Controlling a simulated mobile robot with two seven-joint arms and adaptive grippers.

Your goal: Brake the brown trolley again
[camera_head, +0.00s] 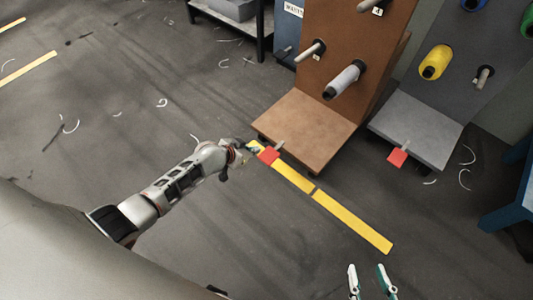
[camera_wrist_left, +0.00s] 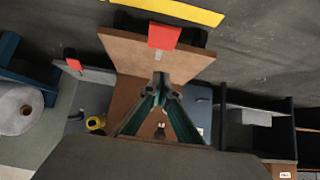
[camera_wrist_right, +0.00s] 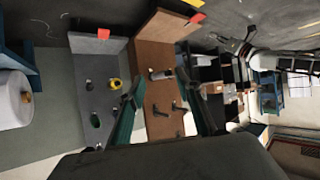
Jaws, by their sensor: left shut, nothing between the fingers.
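The brown trolley (camera_head: 305,130) stands at the upper middle of the head view, with an upright peg panel and a flat base. Its red brake pedal (camera_head: 268,155) sticks out on a grey lever at the base's front edge, over the yellow floor line. My left gripper (camera_head: 248,149) is shut and empty beside the pedal; contact cannot be told. In the left wrist view the pedal (camera_wrist_left: 164,36) shows just beyond the closed fingertips (camera_wrist_left: 160,78). My right gripper (camera_head: 368,270) is open and empty, low in the head view, well away from the trolley.
A grey trolley (camera_head: 415,125) with its own red pedal (camera_head: 397,158) stands to the right. A blue frame (camera_head: 508,205) is at the right edge. A dark shelf (camera_head: 235,22) stands behind. The floor in front is clear, with yellow lines (camera_head: 350,220) and scraps.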

